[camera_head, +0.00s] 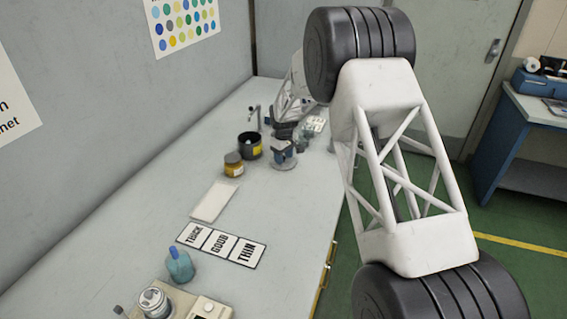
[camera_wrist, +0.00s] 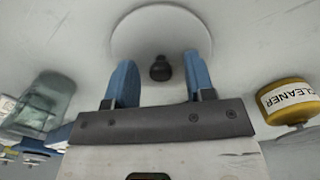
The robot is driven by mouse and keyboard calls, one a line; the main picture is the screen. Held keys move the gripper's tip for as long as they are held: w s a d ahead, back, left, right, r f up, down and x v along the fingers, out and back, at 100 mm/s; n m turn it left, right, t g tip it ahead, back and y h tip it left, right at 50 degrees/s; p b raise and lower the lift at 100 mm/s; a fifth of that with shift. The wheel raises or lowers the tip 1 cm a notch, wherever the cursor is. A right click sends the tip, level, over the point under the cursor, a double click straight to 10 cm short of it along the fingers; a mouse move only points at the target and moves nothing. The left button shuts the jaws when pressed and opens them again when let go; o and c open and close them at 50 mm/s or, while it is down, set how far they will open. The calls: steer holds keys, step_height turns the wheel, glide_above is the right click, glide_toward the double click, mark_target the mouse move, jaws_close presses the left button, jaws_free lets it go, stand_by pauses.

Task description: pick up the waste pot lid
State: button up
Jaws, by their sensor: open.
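The waste pot lid (camera_wrist: 160,30) is a pale round disc with a small dark knob (camera_wrist: 160,70), lying flat on the bench in the wrist view. In the head view the lid (camera_head: 284,165) shows as a small grey disc beneath my gripper (camera_head: 284,150). In the wrist view my gripper (camera_wrist: 161,75) has two blue fingers spread apart, one on each side of the knob, with gaps between them and it. An open black pot (camera_head: 249,146) with a yellow label stands just left of the lid in the head view.
A yellow cleaner jar (camera_wrist: 288,103) stands to the right in the wrist view and near the black pot in the head view (camera_head: 233,166). A clear glass container (camera_wrist: 42,103) is at the wrist view's left. The thick/good/thin card (camera_head: 220,243) lies nearer the camera on the bench.

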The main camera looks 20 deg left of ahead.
jaws_close()
stand_by(0.3)
steer(key=shift+r, duration=0.1)
steer(key=shift+r, duration=0.7)
step_height(320, 180, up, 2)
steer(key=shift+r, duration=0.15)
steer(key=s+d, duration=0.2)
steer(key=s, duration=0.2)
steer(key=s+d, duration=0.3)
steer(key=s, duration=0.2)
steer(key=s+d+r, duration=0.1)
steer(key=s+d, duration=0.2)
steer(key=s, duration=0.1)
steer(key=shift+s, duration=0.35)
steer(key=shift+r, duration=0.1)
